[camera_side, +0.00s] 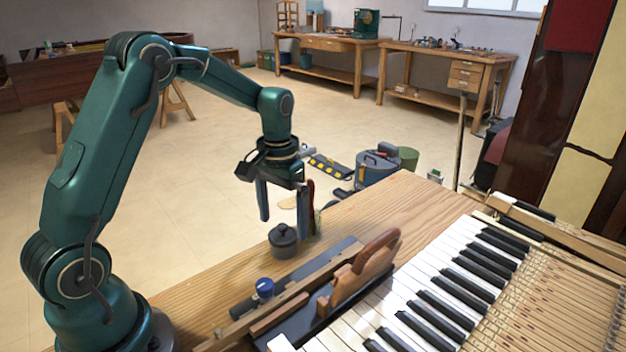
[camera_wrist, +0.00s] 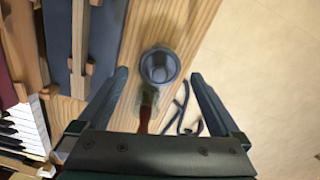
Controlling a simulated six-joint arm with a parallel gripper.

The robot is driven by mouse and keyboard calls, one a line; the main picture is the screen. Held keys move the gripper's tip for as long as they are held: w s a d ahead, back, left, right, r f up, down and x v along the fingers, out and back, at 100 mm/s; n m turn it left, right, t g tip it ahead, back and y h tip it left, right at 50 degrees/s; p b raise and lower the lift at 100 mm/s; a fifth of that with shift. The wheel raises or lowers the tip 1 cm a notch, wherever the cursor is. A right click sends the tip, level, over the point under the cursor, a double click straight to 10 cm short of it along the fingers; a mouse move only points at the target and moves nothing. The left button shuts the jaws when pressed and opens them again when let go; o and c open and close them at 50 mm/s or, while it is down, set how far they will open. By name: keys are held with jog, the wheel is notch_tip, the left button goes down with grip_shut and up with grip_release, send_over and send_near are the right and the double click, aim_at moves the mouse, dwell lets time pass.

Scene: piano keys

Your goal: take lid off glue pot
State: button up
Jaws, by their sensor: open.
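The glue pot (camera_side: 284,248) is a small dark grey pot standing upright on the wooden bench, near its left edge in the side view. Its lid (camera_side: 284,232), with a round knob, is on top. In the wrist view the pot (camera_wrist: 160,66) shows from above as a dark round shape between the fingertips; lid detail is blurred. My gripper (camera_side: 284,227) is open and empty, pointing down. In the side view one finger hangs left of the pot and the other just right of it. I cannot tell whether they touch it. My gripper also shows in the wrist view (camera_wrist: 159,76).
A jar (camera_side: 315,224) and a red-brown handle (camera_side: 311,195) stand close behind the right finger. Bare bench (camera_side: 200,290) shows at the near left.

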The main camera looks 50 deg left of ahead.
jog(key=shift+f, duration=0.85)
jog(key=c, duration=1.3)
jog(key=shift+o, duration=0.2)
